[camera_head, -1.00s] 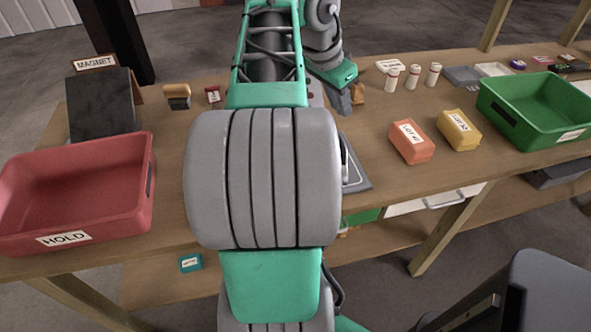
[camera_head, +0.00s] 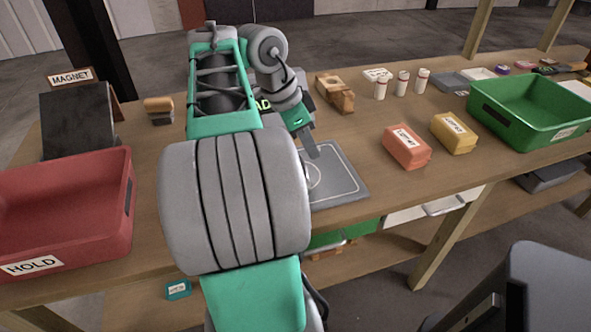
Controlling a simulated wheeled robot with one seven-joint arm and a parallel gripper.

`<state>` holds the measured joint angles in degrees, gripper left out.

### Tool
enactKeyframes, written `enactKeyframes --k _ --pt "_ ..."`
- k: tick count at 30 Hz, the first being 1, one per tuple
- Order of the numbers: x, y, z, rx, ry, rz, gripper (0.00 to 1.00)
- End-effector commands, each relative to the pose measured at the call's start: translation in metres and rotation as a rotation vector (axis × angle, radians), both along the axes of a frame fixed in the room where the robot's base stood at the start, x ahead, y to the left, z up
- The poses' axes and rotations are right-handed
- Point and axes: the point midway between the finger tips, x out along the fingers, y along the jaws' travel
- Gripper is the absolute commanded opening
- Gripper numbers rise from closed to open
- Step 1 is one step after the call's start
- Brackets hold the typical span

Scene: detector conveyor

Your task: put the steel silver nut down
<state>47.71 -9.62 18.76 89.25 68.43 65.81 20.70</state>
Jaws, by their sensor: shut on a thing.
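My gripper (camera_head: 312,148) points down at the back part of a grey plate with a white outline (camera_head: 345,185) on the wooden bench. Its fingers look close together. The steel silver nut cannot be made out; it is too small or hidden between the fingers. My own arm covers the left part of the plate. I cannot tell whether the fingertips touch the plate or hang above it.
A wooden block (camera_head: 335,93) stands behind the gripper. An orange packet (camera_head: 407,147) and a yellow packet (camera_head: 454,133) lie to the right, before a green bin (camera_head: 482,112). A red HOLD bin (camera_head: 118,205) is at left. White bottles (camera_head: 402,83) stand at the back.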

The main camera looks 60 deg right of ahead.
Motion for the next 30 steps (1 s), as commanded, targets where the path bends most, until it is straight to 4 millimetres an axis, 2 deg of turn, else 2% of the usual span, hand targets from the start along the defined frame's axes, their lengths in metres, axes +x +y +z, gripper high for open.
enactKeyframes --k 1,8,10,12,14,26,27,30 --pt "0.006 0.004 -0.012 0.0 0.0 0.004 0.0" --pt "0.021 0.012 -0.03 0.0 0.0 0.003 0.0" --pt "0.027 0.017 -0.041 0.001 0.001 0.005 0.0" --pt "0.025 0.016 -0.057 0.0 0.001 0.002 0.0" --pt "0.025 0.015 -0.064 -0.001 0.001 0.002 0.0" --pt "0.025 0.015 -0.069 -0.001 0.0 0.003 0.0" --pt "0.025 0.015 -0.067 -0.001 0.0 0.003 0.27" --pt "0.025 0.015 -0.067 -0.001 -0.001 0.003 0.35"
